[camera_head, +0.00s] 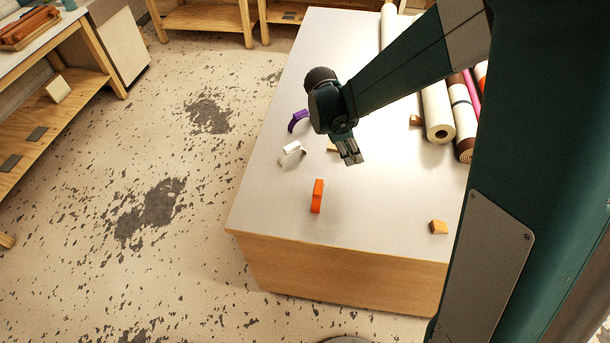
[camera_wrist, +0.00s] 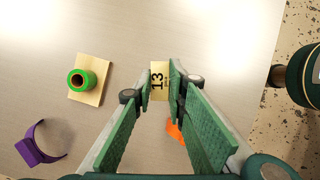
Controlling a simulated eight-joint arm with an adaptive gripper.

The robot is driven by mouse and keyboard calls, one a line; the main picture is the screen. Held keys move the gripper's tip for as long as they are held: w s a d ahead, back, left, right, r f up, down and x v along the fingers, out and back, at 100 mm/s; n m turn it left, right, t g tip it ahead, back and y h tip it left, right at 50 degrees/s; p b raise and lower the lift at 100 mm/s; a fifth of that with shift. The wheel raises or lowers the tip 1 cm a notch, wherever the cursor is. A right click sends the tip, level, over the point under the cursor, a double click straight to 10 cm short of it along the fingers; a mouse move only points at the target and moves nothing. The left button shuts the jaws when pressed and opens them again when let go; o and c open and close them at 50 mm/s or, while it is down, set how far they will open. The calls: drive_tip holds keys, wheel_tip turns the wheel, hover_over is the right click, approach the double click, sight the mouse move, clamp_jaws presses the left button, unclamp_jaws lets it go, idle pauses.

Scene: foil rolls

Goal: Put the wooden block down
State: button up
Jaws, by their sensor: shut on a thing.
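The wooden block (camera_wrist: 158,77) is pale, with a dark "13" on its face, and sits between my fingers in the wrist view. My gripper (camera_wrist: 160,82) is shut on it by its two green finger pads. In the head view my gripper (camera_head: 352,159) is over the pale table top (camera_head: 270,195), fingers pointing down.
An orange piece (camera_head: 317,196) stands in front of my gripper, with a purple clip (camera_head: 298,120) and white piece (camera_head: 292,149) to its left. Rolls (camera_head: 437,112) lie at right. A green ring (camera_wrist: 82,80) sits on a wooden board (camera_wrist: 97,67).

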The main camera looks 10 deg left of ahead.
drive_tip(key=shift+a, duration=0.1)
drive_tip(key=s+a+n+b, duration=0.2)
drive_tip(key=s+a, duration=0.2)
drive_tip(key=a, duration=0.4)
drive_tip(key=s+a+n+t+b, duration=0.1)
drive_tip(key=s+a+n+b, duration=0.1)
drive_tip(key=s+a, duration=0.3)
drive_tip(key=s+a+n+t+y+b, duration=0.1)
drive_tip(key=s+a, duration=0.4)
drive_tip(key=a, duration=0.7)
drive_tip(key=shift+s+a+r+n+b, duration=0.2)
drive_tip(key=shift+a+n+b, duration=0.1)
drive_tip(key=shift+n+b, duration=0.45)
drive_tip(key=shift+f, duration=0.2)
drive_tip(key=shift+f, duration=2.75)
drive_tip(key=shift+f, duration=0.15)
drive_tip(key=shift+f, duration=1.95)
